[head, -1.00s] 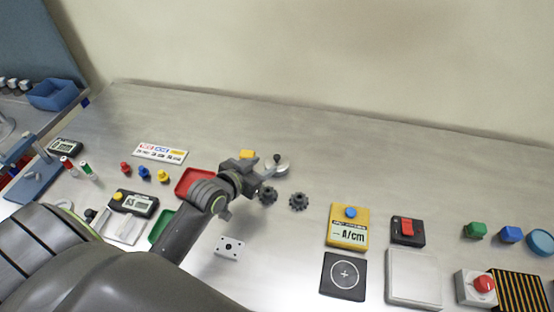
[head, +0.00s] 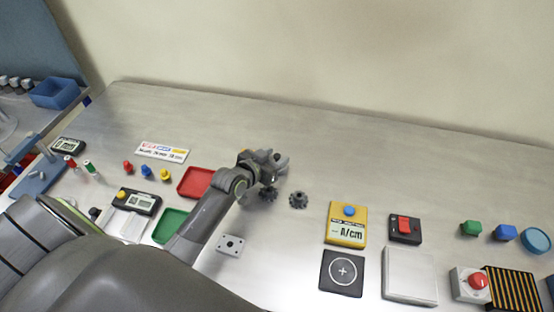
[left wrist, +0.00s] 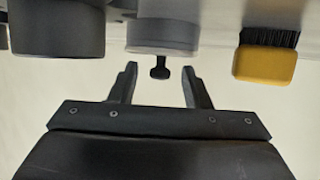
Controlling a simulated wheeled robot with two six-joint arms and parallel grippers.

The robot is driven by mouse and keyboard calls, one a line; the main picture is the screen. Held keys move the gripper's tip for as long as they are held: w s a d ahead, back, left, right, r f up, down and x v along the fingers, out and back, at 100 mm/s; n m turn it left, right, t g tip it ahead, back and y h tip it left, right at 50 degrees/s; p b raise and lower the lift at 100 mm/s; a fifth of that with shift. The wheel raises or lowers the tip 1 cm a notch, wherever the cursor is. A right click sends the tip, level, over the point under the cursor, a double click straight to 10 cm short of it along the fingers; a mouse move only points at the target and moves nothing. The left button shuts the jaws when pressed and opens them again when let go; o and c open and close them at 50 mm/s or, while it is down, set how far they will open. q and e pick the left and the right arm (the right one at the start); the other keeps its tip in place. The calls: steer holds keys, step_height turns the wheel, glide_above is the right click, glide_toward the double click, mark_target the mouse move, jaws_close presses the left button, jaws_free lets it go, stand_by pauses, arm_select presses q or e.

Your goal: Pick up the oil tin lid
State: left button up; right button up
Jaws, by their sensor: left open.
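The oil tin lid (left wrist: 163,36) is a pale grey round piece with a black knob (left wrist: 160,68) in the left wrist view. My left gripper (left wrist: 161,84) is open, and the knob is in line with the gap between its two fingertips, apart from both. In the head view my left gripper (head: 274,165) is over the lid's place and hides most of it. My right gripper is not in view.
A yellow brush (left wrist: 266,64) and a dark cylinder (left wrist: 58,30) flank the lid in the left wrist view. A dark gear (head: 298,200) lies to the right of my gripper. A red tray (head: 195,181) lies to its left. The table behind is clear.

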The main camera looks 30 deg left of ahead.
arm_select(q)
jaws_close()
